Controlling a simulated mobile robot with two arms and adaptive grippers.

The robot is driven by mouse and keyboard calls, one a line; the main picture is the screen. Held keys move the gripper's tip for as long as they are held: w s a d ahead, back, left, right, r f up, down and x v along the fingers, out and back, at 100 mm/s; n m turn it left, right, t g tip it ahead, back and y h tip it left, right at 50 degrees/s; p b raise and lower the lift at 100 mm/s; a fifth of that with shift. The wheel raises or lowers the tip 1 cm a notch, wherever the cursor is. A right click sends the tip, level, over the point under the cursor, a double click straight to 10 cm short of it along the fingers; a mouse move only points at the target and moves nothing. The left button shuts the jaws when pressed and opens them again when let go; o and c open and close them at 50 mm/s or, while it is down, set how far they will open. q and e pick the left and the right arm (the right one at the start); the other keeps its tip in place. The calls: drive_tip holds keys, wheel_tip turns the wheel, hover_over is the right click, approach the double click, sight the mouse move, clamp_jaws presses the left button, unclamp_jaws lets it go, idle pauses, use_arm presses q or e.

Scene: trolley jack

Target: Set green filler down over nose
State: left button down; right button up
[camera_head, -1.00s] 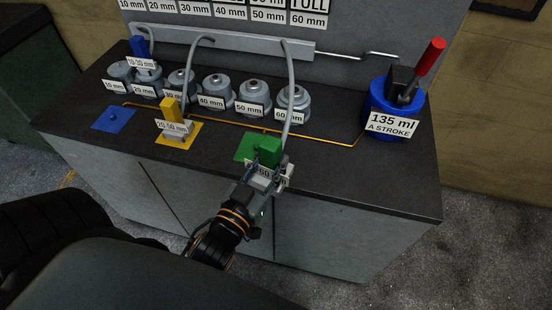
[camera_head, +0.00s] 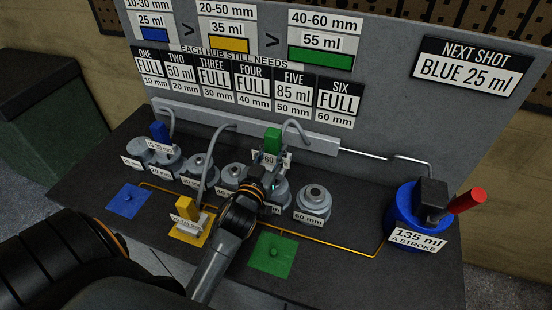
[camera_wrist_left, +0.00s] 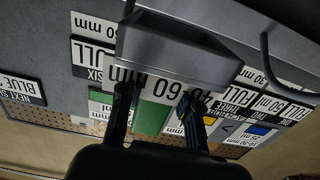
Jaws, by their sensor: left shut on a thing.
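The green filler (camera_head: 272,140), labelled 40-60 mm, is held upright by my left gripper (camera_head: 268,172) at the 50 mm hub (camera_head: 279,192). The gripper and arm hide part of that hub and its nose, so I cannot tell whether the filler touches it. In the left wrist view the filler's grey body (camera_wrist_left: 180,55) and its label show beside the two dark fingers (camera_wrist_left: 155,115). The green pad (camera_head: 271,256) is empty, with its small stud bare. The right gripper is not in view.
The 60 mm hub (camera_head: 313,203) stands right of the held filler, the 40 mm hub (camera_head: 232,177) left. The blue filler (camera_head: 160,134) is at the 20 mm hub; the yellow filler (camera_head: 188,210) stands on its pad. A blue pump (camera_head: 403,208) with red handle is right. The sign board (camera_head: 380,80) rises behind.

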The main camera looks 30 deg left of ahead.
sight(273, 164)
use_arm(q)
drive_tip(key=shift+s+r, duration=0.1)
drive_tip(key=shift+r, duration=0.2)
drive_tip(key=shift+f, duration=0.1)
wheel_tip(273, 164, down, 3)
drive_tip(key=shift+f+b, duration=0.2)
drive_tip(key=shift+b, duration=0.95)
drive_tip(key=shift+f+b, duration=0.5)
drive_tip(key=shift+f, duration=0.25)
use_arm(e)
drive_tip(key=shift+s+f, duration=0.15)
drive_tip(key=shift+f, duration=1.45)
use_arm(q)
drive_tip(key=shift+f+b, duration=0.35)
drive_tip(key=shift+f, duration=0.2)
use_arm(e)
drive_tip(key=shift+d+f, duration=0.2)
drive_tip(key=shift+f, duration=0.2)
use_arm(q)
drive_tip(key=shift+f+b, duration=0.6)
drive_tip(key=shift+f, duration=0.35)
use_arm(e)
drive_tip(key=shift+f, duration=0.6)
